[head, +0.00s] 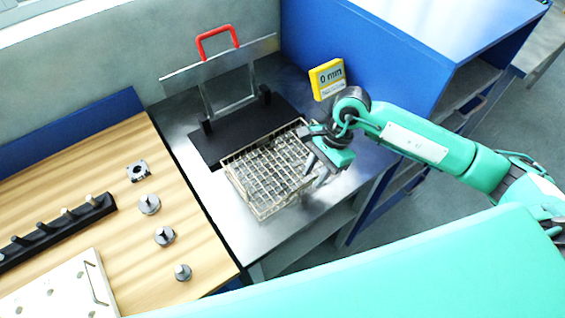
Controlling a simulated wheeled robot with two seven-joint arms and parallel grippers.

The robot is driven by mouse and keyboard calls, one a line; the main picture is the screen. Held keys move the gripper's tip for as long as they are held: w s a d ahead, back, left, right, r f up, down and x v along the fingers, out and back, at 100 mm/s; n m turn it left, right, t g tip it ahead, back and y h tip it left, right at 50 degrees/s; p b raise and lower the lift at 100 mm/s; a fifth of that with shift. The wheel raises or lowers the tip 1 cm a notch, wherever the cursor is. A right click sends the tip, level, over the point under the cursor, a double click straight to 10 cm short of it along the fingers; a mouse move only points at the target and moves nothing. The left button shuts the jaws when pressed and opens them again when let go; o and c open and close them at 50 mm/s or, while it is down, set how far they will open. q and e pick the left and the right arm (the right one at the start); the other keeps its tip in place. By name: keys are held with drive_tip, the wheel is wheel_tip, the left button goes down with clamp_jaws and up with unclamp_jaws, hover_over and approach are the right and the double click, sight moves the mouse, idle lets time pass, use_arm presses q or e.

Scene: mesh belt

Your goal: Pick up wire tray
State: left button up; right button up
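The wire tray (262,186) is a shallow beige wire-grid basket. It sits on the steel table, its far side over or near a black mat. My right gripper (314,170) is at the tray's right side, with its dark fingers pointing down by the right rim. Whether the fingers are around the rim or only beside it, and whether they are closed, I cannot tell. My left gripper is not in the head view.
Behind the tray, a metal frame with a red handle (217,38) stands on the black mat (207,148). A wooden bench (185,205) with metal parts lies left. Bare steel table (240,238) is in front.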

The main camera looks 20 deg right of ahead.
sight(306, 185)
drive_tip(key=p+x, duration=0.1)
drive_tip(key=x, duration=0.2)
drive_tip(key=shift+w+a+p, duration=0.1)
drive_tip(key=shift+a+p, duration=0.2)
drive_tip(key=shift+p, duration=0.1)
drive_tip(key=shift+a+f, duration=0.1)
drive_tip(key=shift+f, duration=0.45)
clamp_jaws()
drive_tip(key=shift+r, duration=0.1)
